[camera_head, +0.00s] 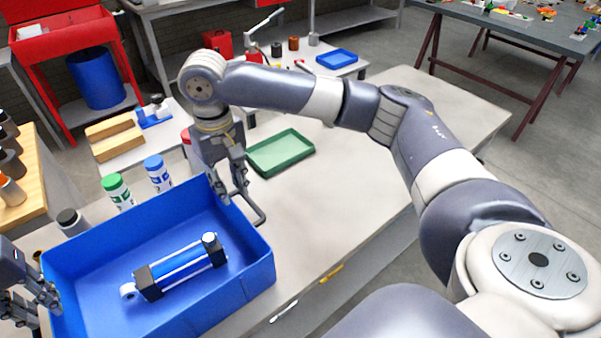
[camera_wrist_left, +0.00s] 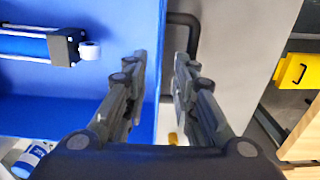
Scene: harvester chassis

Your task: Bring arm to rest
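My left gripper (camera_head: 47,300) is at the left edge of the head view, by the left wall of a blue bin (camera_head: 105,235). In the left wrist view, its two fingers (camera_wrist_left: 160,62) are apart, with the rim of the bin (camera_wrist_left: 100,80) between or just below them; contact cannot be told. My right gripper (camera_head: 236,196) points down at the bin's far right wall, beside a dark handle (camera_head: 260,213). Its fingers look apart at the rim. A blue cylinder with black end blocks (camera_head: 185,266) lies inside the bin and also shows in the left wrist view (camera_wrist_left: 25,45).
The bin stands on a pale table (camera_head: 350,180). A green tray (camera_head: 280,152), a green-capped bottle (camera_head: 117,191) and a blue-capped bottle (camera_head: 158,172) are behind it. A wooden-topped bench (camera_head: 40,195) stands at the left. The tabletop right of the bin is clear.

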